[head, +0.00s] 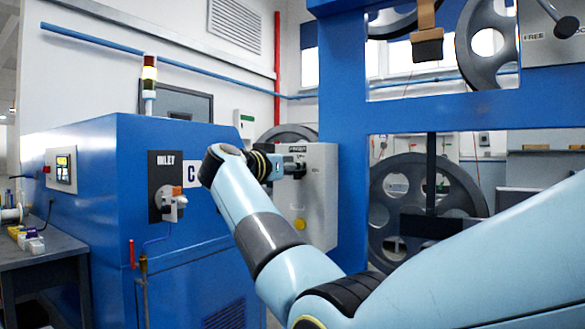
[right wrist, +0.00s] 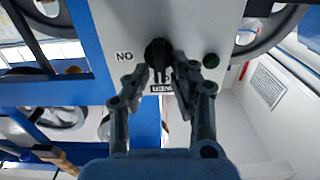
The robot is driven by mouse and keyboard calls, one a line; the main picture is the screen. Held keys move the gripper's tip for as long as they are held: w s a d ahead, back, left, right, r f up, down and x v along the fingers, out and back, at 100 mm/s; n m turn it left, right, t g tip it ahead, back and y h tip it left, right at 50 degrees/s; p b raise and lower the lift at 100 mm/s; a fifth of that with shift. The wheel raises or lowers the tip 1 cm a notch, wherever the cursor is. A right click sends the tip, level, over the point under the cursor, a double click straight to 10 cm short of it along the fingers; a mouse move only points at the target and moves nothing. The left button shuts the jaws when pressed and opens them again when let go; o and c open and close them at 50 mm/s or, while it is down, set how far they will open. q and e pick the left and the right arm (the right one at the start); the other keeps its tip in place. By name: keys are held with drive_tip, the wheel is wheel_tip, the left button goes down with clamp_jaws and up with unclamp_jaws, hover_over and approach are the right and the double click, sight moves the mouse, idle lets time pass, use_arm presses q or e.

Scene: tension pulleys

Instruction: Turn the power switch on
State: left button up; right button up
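The power switch is a black rotary knob (right wrist: 158,54) on a pale grey control box (head: 318,205). In the right wrist view, an upside-down POWER label (right wrist: 161,88) and an ON label (right wrist: 124,56) sit beside it. In the head view the knob (head: 297,168) shows small, right of my right gripper (head: 279,163). The right gripper also shows in the right wrist view (right wrist: 162,70), with its fingers apart and its tips close to the knob, one on each side. I cannot tell whether they touch it. My left gripper is out of view.
A blue machine cabinet (head: 130,215) stands left of the box, with a valve (head: 172,203) on its front. A blue frame (head: 345,120) rises right of the box, before large pulley wheels (head: 420,190). A grey bench (head: 45,258) is at far left.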

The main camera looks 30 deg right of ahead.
clamp_jaws()
drive_tip(key=m, duration=0.6)
drive_tip(key=f+m+p, duration=0.1)
drive_tip(key=m, duration=0.4)
drive_tip(key=s+m+p, duration=0.1)
drive_tip(key=m, duration=0.5)
drive_tip(key=shift+d+f+m, duration=0.2)
drive_tip(key=shift+f+m, duration=0.05)
drive_tip(key=shift+m, duration=0.05)
idle(0.5)
